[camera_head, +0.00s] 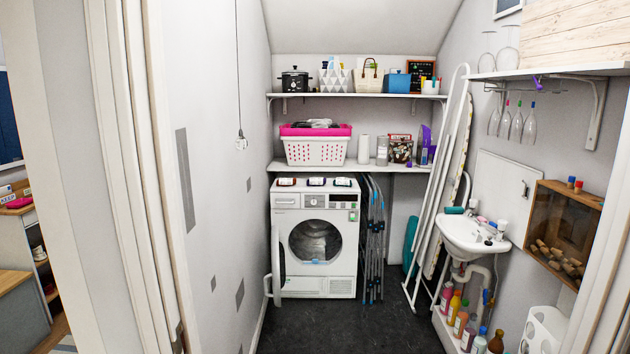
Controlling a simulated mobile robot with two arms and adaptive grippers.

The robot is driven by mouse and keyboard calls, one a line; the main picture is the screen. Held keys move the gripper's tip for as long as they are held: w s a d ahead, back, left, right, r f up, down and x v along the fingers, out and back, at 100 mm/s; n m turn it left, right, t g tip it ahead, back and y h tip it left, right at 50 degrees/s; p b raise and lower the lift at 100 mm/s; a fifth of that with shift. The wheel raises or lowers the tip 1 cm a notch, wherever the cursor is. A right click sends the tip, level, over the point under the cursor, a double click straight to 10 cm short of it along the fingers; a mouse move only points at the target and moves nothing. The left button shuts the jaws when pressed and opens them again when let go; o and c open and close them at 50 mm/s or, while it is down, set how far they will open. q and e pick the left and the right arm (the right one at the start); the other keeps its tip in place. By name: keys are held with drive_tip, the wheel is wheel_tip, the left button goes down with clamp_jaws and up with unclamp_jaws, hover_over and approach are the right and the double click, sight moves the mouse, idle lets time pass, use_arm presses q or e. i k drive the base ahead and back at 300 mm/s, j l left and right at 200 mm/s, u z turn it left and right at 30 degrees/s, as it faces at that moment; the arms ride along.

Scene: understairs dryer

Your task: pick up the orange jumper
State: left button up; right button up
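I cannot make out an orange jumper anywhere in the head view. A white dryer (288,214) stands at the back under the shelves. Its round front (314,241) shows a grey interior, and I cannot tell any clothing in it. A white panel (276,268) stands out at the dryer's left side, like a door swung open. A white laundry basket (316,152) with a pink rim sits on the lower shelf, with dark and grey items showing on top. Neither of my grippers is in view.
The dark floor (340,330) ahead of the dryer is clear. A folded grey airer (373,245) and a leaning ironing board (455,165) stand right of the dryer. A sink (468,236), with several bottles below, is on the right. A door frame (150,150) edges the left.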

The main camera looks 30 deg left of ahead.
sight(284, 182)
drive_tip(key=i+j+u, duration=0.1)
drive_tip(key=i+u, duration=0.25)
drive_tip(key=i, duration=0.65)
drive_tip(key=i+l+u, duration=0.15)
drive_tip(key=i+u, duration=0.2)
drive_tip(key=i, duration=0.65)
drive_tip(key=i+j+u, duration=0.2)
drive_tip(key=i+j, duration=0.5)
drive_tip(key=i, duration=0.1)
